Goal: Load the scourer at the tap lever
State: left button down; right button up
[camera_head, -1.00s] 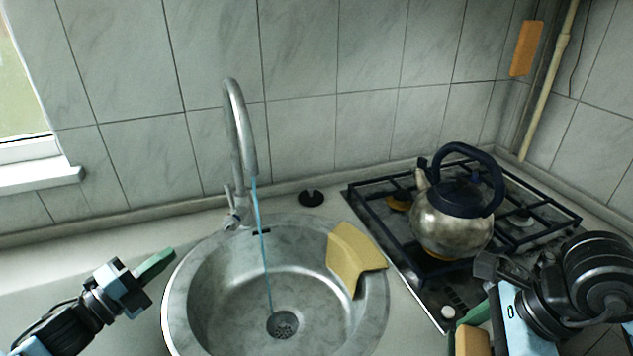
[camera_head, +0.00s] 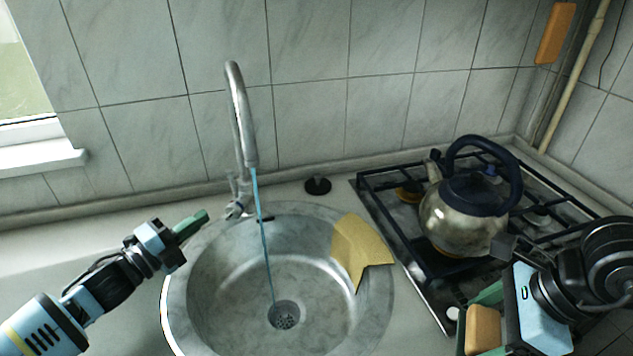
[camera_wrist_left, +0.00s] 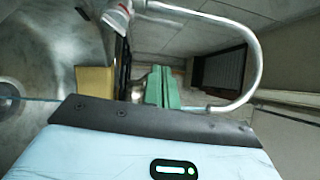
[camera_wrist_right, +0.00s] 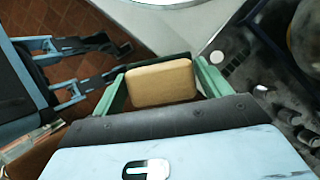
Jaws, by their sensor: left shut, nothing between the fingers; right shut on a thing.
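The tap (camera_head: 240,120) stands behind the sink, with a blue stream running from its spout to the drain. Its lever (camera_head: 236,207) is low at the tap's base. My left gripper (camera_head: 200,220) has its green fingers shut and empty, just left of and in front of the lever; a gap seems to remain. In the left wrist view the shut fingers (camera_wrist_left: 162,86) lie beside the curved tap pipe (camera_wrist_left: 255,60). My right gripper (camera_wrist_right: 160,85) is shut on the tan scourer (camera_wrist_right: 162,82), which also shows in the head view (camera_head: 483,330), at the counter's front right.
The round steel sink (camera_head: 180,290) has a yellow cloth (camera_head: 360,250) draped over its right rim. A kettle (camera_head: 462,215) stands on the gas hob (camera_head: 375,205) to the right. A black plug (camera_head: 318,186) lies behind the sink. The counter left of the sink is clear.

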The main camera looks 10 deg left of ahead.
aim_at(230, 179)
jog(key=shift+r, duration=0.75)
jog(key=shift+p, duration=0.3)
pick_arm(q)
jog(key=w+d+r, duration=0.1)
jog(key=w+d, duration=0.1)
jog(key=w, duration=0.7)
pick_arm(e)
jog(key=shift+r, duration=0.1)
pick_arm(q)
jog(key=shift+r, duration=0.1)
jog(key=shift+w+r+b, duration=0.15)
jog(key=shift+w+b, duration=0.15)
jog(key=shift+w, duration=0.5)
pick_arm(e)
jog(key=shift+f, duration=0.65)
pick_arm(q)
jog(key=shift+a+r, duration=0.1)
jog(key=shift+r, duration=0.2)
pick_arm(e)
jog(key=shift+s+r, duration=0.1)
jog(key=shift+r, duration=0.05)
jog(key=shift+a, duration=0.1)
